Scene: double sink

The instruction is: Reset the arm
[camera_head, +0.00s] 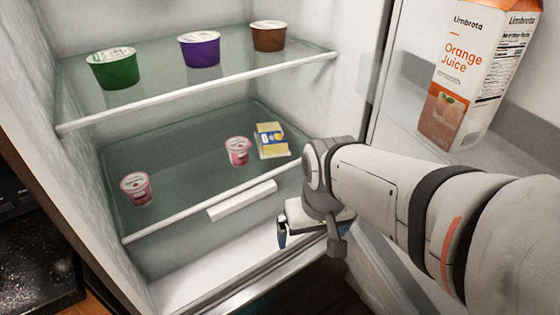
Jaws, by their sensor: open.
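My arm reaches in from the right side of the head view and bends at the wrist in front of the open fridge. My gripper (311,232) is at the end of it, low at the fridge's front opening, below the lower shelf's front edge. It is open, and I see nothing held in it. Part of the gripper is hidden behind my own wrist.
The upper glass shelf (150,104) holds green, purple and brown tubs. The lower shelf (185,165) holds two pink cups and a yellow-white pack (271,140). An orange juice carton (470,80) stands at the door (400,110), above my arm. A dark counter is at left.

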